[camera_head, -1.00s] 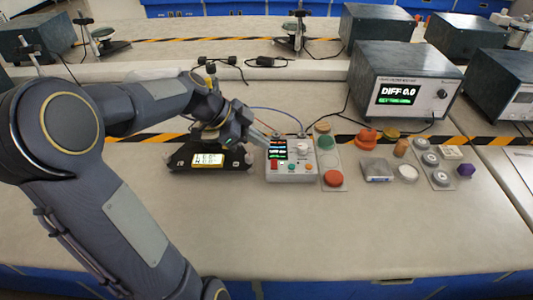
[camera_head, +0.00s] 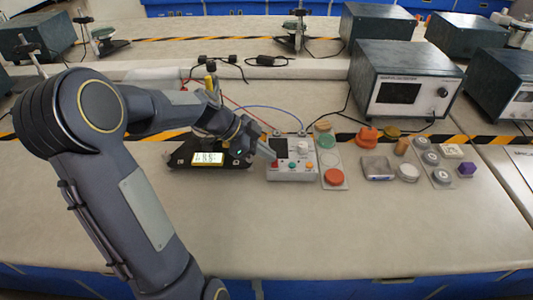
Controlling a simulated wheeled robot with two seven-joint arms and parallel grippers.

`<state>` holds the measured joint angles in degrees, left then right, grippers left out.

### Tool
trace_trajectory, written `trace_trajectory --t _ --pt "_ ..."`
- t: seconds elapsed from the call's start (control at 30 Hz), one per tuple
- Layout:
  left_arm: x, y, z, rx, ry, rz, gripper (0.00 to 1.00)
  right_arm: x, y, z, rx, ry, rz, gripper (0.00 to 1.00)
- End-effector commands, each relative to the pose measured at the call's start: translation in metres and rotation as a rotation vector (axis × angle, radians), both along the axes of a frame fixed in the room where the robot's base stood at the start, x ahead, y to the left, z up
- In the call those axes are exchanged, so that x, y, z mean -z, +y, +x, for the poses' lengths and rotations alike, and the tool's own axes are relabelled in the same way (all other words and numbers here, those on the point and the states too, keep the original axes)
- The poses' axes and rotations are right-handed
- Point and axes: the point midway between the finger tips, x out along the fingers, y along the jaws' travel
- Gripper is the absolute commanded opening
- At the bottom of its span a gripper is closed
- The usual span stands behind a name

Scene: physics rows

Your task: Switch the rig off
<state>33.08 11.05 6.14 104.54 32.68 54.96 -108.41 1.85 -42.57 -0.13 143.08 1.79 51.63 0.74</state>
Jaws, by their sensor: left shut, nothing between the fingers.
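The grey control box (camera_head: 292,172) stands mid-bench, its small screen (camera_head: 279,147) dark. It has a white knob and small coloured buttons on its face. My left gripper (camera_head: 272,160) is shut and empty, its fingertips at the left side of the box face over the red switch area. I cannot tell whether they touch it. The large instrument (camera_head: 408,80) at the back has a dark display (camera_head: 398,93). My right gripper is not in view.
Right of the box lie a strip with coloured discs (camera_head: 334,176), a small metal tray (camera_head: 377,168), a white disc (camera_head: 408,172) and a purple block (camera_head: 467,169). Cables run behind the box. The front of the bench is clear.

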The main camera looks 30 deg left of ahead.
Motion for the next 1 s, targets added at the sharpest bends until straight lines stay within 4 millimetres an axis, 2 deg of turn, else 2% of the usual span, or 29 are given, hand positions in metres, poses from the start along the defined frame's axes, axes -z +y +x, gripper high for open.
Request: trace_trajectory --t 0.23,0.6,1.0 --pt "0.005 -0.001 -0.003 0.002 0.009 0.003 0.0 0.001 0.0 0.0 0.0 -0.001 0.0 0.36" --pt "0.006 -0.009 -0.017 0.005 0.014 0.001 0.0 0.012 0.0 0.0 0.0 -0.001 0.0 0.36" --pt "0.0 -0.012 -0.016 0.007 0.014 0.0 0.0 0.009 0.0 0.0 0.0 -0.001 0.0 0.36"
